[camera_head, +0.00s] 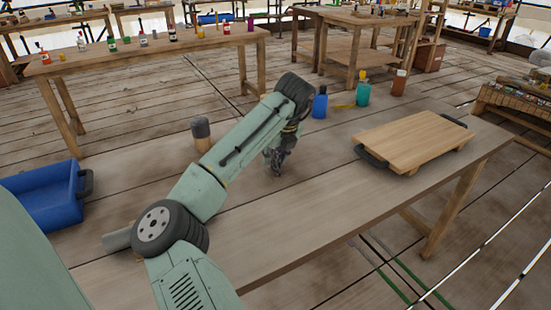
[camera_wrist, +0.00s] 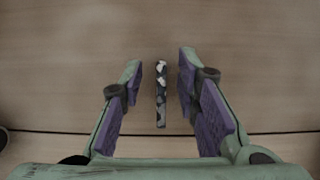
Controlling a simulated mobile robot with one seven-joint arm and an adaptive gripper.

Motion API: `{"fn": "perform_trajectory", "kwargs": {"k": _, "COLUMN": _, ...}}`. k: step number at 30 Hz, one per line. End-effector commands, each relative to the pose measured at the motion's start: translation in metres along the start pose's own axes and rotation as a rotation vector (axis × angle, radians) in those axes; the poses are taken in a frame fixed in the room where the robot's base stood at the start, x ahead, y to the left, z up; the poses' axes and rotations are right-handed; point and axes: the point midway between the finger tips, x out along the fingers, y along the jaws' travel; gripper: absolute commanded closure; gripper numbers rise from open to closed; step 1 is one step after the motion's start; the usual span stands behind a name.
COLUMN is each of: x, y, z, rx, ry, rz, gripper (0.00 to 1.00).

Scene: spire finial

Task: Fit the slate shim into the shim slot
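A thin, narrow piece mottled dark and white, apparently the slate shim (camera_wrist: 161,95), shows on the wooden table in the wrist view. My gripper (camera_wrist: 161,72) is open, with one purple-padded finger on each side of the shim and a visible gap on both sides. In the head view my gripper (camera_head: 277,166) points down at the middle of the table. The shim cannot be made out there. I cannot make out the shim slot in either view.
The worktable (camera_head: 330,210) carries a blue bin (camera_head: 45,195) at left, a dark-topped cylinder (camera_head: 201,134), a wooden board with dark handles (camera_head: 415,137) at right, and blue (camera_head: 320,104), teal (camera_head: 362,93) and brown bottles (camera_head: 398,84) at the back edge. The table's front right is clear.

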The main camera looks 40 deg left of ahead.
Motion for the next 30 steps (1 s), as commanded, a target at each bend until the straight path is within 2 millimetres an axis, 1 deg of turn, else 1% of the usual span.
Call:
{"fn": "perform_trajectory", "kwargs": {"k": 4, "x": 0.014, "y": -0.001, "z": 0.0, "rx": 0.0, "ry": 0.001, "rz": -0.001, "gripper": 0.71}}
{"fn": "perform_trajectory", "kwargs": {"k": 11, "x": 0.017, "y": -0.001, "z": 0.0, "rx": 0.0, "ry": -0.001, "rz": -0.002, "gripper": 0.71}}
{"fn": "perform_trajectory", "kwargs": {"k": 14, "x": 0.016, "y": -0.001, "z": 0.0, "rx": 0.0, "ry": -0.001, "rz": -0.002, "gripper": 0.76}}
{"fn": "perform_trajectory", "kwargs": {"k": 24, "x": 0.016, "y": -0.001, "z": 0.0, "rx": 0.0, "ry": -0.001, "rz": -0.002, "gripper": 0.99}}
{"fn": "perform_trajectory", "kwargs": {"k": 30, "x": 0.016, "y": -0.001, "z": 0.0, "rx": 0.0, "ry": -0.001, "rz": -0.002, "gripper": 1.0}}
